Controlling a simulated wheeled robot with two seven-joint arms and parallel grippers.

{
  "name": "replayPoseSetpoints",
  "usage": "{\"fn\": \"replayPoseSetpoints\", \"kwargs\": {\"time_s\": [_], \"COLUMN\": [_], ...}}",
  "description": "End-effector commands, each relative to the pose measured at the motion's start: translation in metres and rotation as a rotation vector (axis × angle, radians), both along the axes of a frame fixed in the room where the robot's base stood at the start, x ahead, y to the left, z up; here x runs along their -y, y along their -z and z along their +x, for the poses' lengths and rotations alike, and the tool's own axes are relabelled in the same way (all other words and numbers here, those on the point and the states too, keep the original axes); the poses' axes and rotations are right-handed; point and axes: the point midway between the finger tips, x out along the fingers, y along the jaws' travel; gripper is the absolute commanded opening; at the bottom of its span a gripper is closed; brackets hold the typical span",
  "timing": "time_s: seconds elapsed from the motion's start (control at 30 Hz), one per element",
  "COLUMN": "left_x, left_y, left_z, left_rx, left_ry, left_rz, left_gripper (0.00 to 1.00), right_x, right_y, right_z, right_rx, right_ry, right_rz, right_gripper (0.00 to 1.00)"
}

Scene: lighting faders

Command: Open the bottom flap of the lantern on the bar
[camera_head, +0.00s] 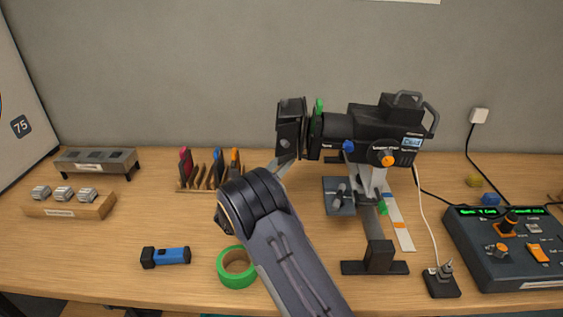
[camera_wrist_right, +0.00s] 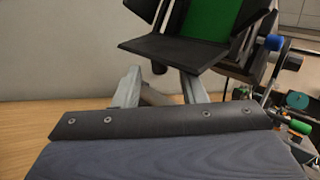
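The black lantern (camera_head: 345,127) is mounted above the bar stand (camera_head: 379,256), its flaps (camera_head: 291,126) facing left. In the right wrist view, the dark bottom flap (camera_wrist_right: 172,50) slants out below the green lens face (camera_wrist_right: 208,22), with side flaps above it. My right gripper (camera_head: 284,167) is just below the flaps at the lantern's front. In the right wrist view, its two grey fingers (camera_wrist_right: 162,84) are apart, just under the bottom flap's edge. A small dark tab (camera_wrist_right: 159,68) shows between them; I cannot tell whether they touch it. My left gripper is out of view.
A green tape roll (camera_head: 237,267) and a blue torch (camera_head: 166,257) lie at the front. A rack of coloured filters (camera_head: 208,174) stands left of the lantern. The fader desk (camera_head: 510,250) and a black socket block (camera_head: 441,281) are at the right. A cable hangs beside the stand.

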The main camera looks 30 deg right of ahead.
Motion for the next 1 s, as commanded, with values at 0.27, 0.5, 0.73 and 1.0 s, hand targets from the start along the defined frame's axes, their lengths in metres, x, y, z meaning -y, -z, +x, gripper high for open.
{"fn": "replayPoseSetpoints", "kwargs": {"time_s": [0.27, 0.5, 0.73, 1.0], "left_x": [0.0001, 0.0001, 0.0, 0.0], "left_y": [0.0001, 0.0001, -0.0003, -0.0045], "left_z": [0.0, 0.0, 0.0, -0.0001], "left_rx": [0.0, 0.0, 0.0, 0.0], "left_ry": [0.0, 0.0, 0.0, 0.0], "left_rz": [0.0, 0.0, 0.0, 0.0], "left_gripper": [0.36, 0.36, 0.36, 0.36], "right_x": [0.0009, 0.0008, 0.0003, -0.0039], "right_y": [-0.0001, -0.0001, -0.0006, -0.0066], "right_z": [0.0002, 0.0001, 0.0003, 0.0029], "right_rx": [0.0, 0.0, 0.005, 0.058], "right_ry": [0.0, 0.0, 0.001, 0.0], "right_rz": [0.0, 0.0, 0.007, 0.091], "right_gripper": [0.32, 0.01, 0.0, 0.0]}}
